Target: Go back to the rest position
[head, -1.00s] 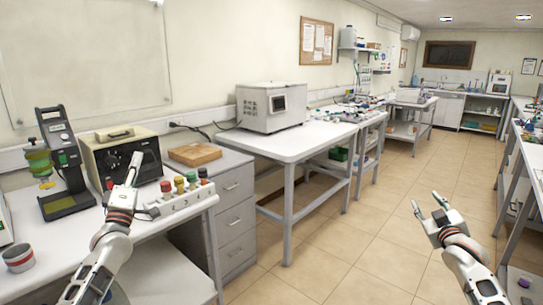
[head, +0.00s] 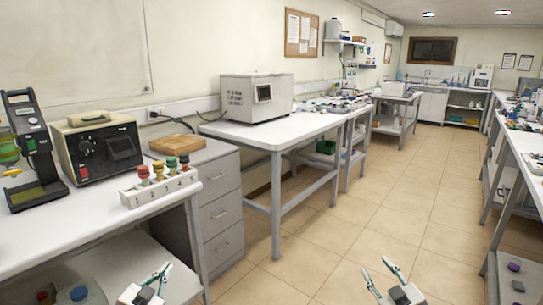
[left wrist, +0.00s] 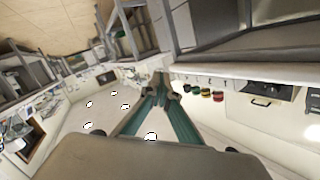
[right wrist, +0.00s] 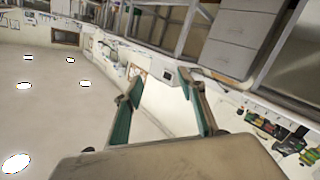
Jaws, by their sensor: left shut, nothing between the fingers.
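My left gripper (head: 165,268) is low in the head view, in front of the left bench and beside its edge. Its green fingers meet at the tips in the left wrist view (left wrist: 160,80), with nothing between them. My right gripper (head: 377,265) is at the bottom of the head view, over the open floor. Its fingers are spread apart and empty in the right wrist view (right wrist: 156,74). Both grippers are clear of objects in the head view. Most of both arms is out of that view.
The left bench (head: 75,225) holds a white rack (head: 160,189) of colour-capped bottles, a black-fronted tester (head: 98,147) and a dark stand device (head: 32,150). A wooden block (head: 176,145) lies on the drawer cabinet (head: 222,205). The tiled floor (head: 390,215) is open in the middle.

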